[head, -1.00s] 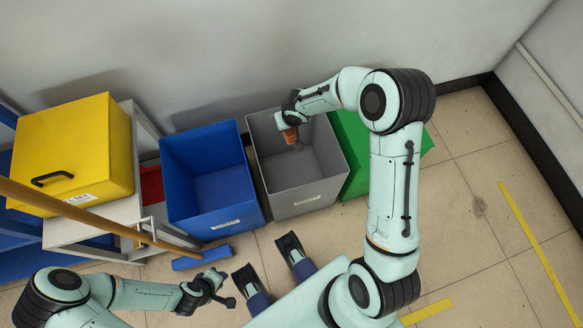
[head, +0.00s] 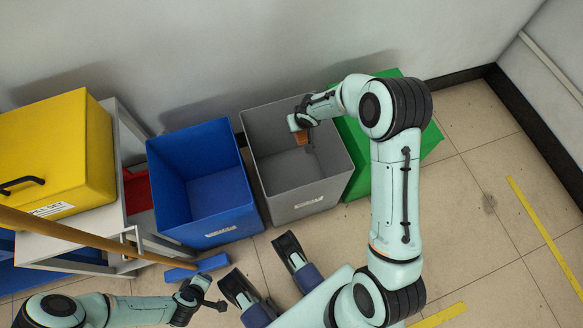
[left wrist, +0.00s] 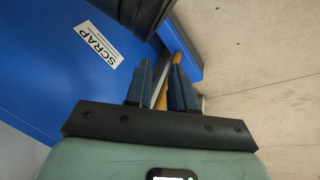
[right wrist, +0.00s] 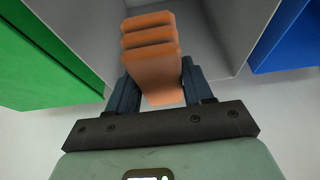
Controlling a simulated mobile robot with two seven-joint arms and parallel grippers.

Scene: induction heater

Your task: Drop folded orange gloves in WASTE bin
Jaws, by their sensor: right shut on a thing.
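The folded orange gloves (right wrist: 152,60) are a ribbed stack between the fingers of my right gripper (right wrist: 155,88), which is shut on them. In the head view the gloves (head: 301,138) are above the open grey bin (head: 308,196), within its rim outline. The grey bin's label is too small to read. In the right wrist view the grey bin's inside (right wrist: 205,40) shows beyond the gloves. My left gripper (left wrist: 160,65) is open, with its fingers apart, low in front of the blue bin.
A blue bin (head: 215,215) labelled SCRAP stands left of the grey bin, and a green bin (head: 420,140) right. A broom handle (head: 80,237) with a blue head (head: 197,268) crosses near my left arm. A yellow case (head: 75,150) sits on a grey stand.

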